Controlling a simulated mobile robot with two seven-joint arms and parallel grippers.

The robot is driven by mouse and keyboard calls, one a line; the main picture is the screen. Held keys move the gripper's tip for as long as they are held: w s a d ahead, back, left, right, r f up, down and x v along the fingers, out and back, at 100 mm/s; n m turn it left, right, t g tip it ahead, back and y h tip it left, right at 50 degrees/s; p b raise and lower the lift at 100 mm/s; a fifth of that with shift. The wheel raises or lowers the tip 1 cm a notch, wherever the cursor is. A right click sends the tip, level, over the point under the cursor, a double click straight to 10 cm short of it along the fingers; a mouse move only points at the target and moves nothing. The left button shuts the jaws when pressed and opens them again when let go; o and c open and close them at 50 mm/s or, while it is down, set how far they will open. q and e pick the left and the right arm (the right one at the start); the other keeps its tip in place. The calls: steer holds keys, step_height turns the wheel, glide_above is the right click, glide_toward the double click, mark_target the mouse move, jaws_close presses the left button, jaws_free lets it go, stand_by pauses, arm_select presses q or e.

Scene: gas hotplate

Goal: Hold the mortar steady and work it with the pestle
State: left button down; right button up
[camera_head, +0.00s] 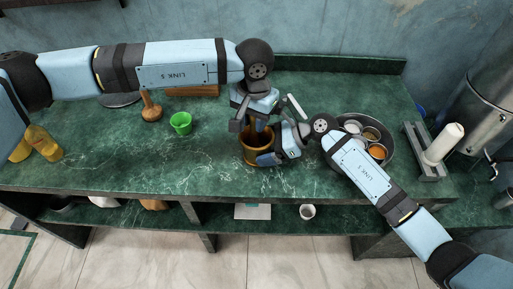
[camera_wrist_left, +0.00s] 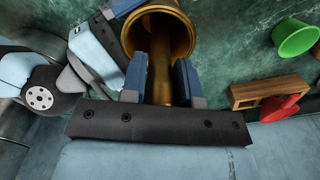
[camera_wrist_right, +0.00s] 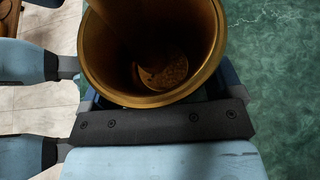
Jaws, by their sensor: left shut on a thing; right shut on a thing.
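The brass-coloured mortar (camera_head: 251,152) stands near the middle of the green counter. My right gripper (camera_head: 266,157) is shut on the mortar at its side; in the right wrist view the mortar's rim (camera_wrist_right: 95,75) fills the top and hides most of the fingers. My left gripper (camera_head: 257,120) is above the mortar, shut on the pestle. In the left wrist view the brown pestle (camera_wrist_left: 160,82) sits between the two blue fingers and reaches into the mortar (camera_wrist_left: 188,35). The right wrist view looks into the mortar, where brown speckled matter (camera_wrist_right: 165,72) shows at the bottom.
A green cup (camera_head: 181,123) and a brown wooden piece (camera_head: 151,109) stand left of the mortar. A bowl with several small coloured dishes (camera_head: 376,152) and a white roll on a stand (camera_head: 443,144) are right. Yellow bottles (camera_head: 43,143) stand far left. The front-left counter is clear.

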arm_select(q)
steer(key=shift+f, duration=0.2)
steer(key=shift+r, duration=0.1)
steer(key=r, duration=0.1)
steer(key=w+d+r, duration=0.1)
steer(key=r, duration=0.1)
steer(key=shift+d, duration=0.2)
steer(key=shift+f, duration=0.1)
steer(key=shift+w+a, duration=0.15)
steer(key=shift+a, duration=0.75)
arm_select(e)
steer(key=shift+a, duration=0.1)
arm_select(q)
steer(key=shift+d+f, duration=0.1)
